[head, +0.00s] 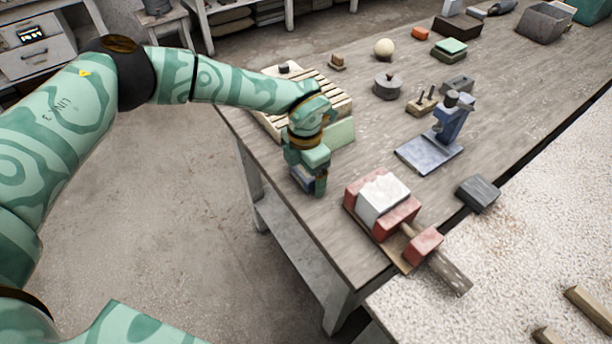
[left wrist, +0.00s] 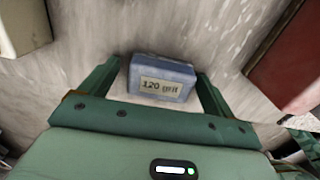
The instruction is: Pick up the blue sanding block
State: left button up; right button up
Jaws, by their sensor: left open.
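The blue sanding block (left wrist: 162,78) lies on the wooden table in the left wrist view, with a pale label reading "120 grit" facing the camera. My left gripper (left wrist: 158,80) is open, with one finger on each side of the block and no clear grip on it. In the head view my left gripper (head: 311,184) points down near the table's left edge. Part of the blue block (head: 300,179) shows there between and behind the fingers; the rest is hidden. My right gripper is in neither view.
A red clamp (head: 404,214) holding a white block (head: 383,196) is to the right. A blue stand (head: 426,154) stands farther right. The table's left edge is close.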

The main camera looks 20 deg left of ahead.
pick_arm(q)
jog(key=shift+r, duration=0.1)
jog(key=shift+c, duration=0.3)
jog(key=c, duration=1)
jog(key=shift+r, duration=0.15)
jog(key=shift+r, duration=0.3)
notch_tip(320, 180, up, 2)
jog(key=shift+r+p, duration=0.25)
jog(key=shift+p, duration=0.3)
jog(key=s+r+p, duration=0.1)
jog(key=s+r, duration=0.2)
jog(key=s, duration=0.1)
jog(key=s+r+p, duration=0.2)
jog(key=s+r, duration=0.1)
jog(key=s, duration=0.2)
jog(key=s+r+p, duration=0.1)
jog(key=s+r, duration=0.2)
jog(key=s, duration=0.2)
jog(key=shift+a+r, duration=0.35)
jog(key=shift+a, duration=0.05)
